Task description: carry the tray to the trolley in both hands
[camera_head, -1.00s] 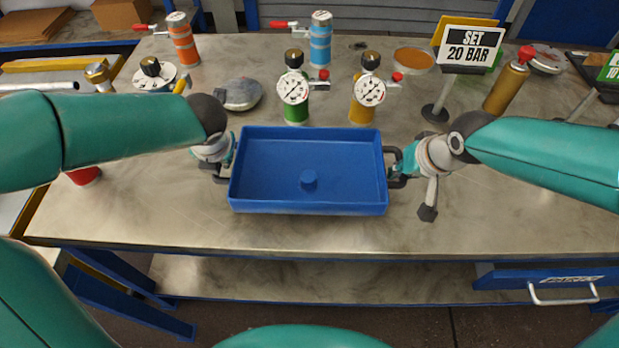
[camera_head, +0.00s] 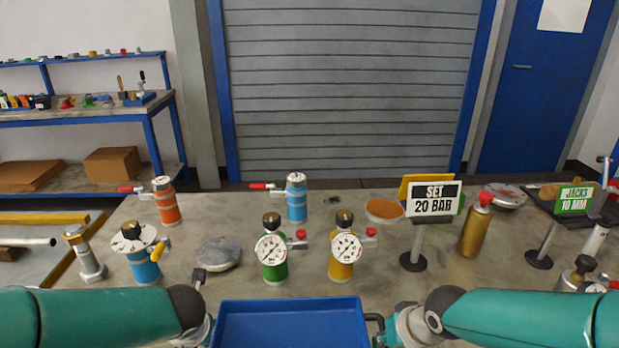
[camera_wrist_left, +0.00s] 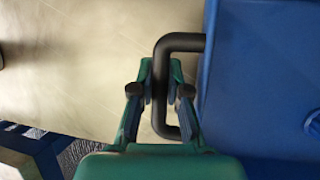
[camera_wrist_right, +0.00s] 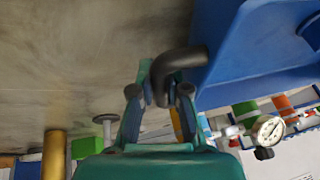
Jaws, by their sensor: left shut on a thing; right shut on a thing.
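The blue tray (camera_head: 290,325) is at the bottom edge of the head view, its near part cut off. In the left wrist view my left gripper (camera_wrist_left: 168,92) is shut on the black handle (camera_wrist_left: 182,42) at one end of the tray. In the right wrist view my right gripper (camera_wrist_right: 162,92) is shut on the other black handle (camera_wrist_right: 180,60). In the head view the right gripper (camera_head: 384,332) is beside the tray's right end, partly cut off. No trolley can be made out for certain.
A grey shutter (camera_head: 350,90) and a blue door (camera_head: 535,95) are behind.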

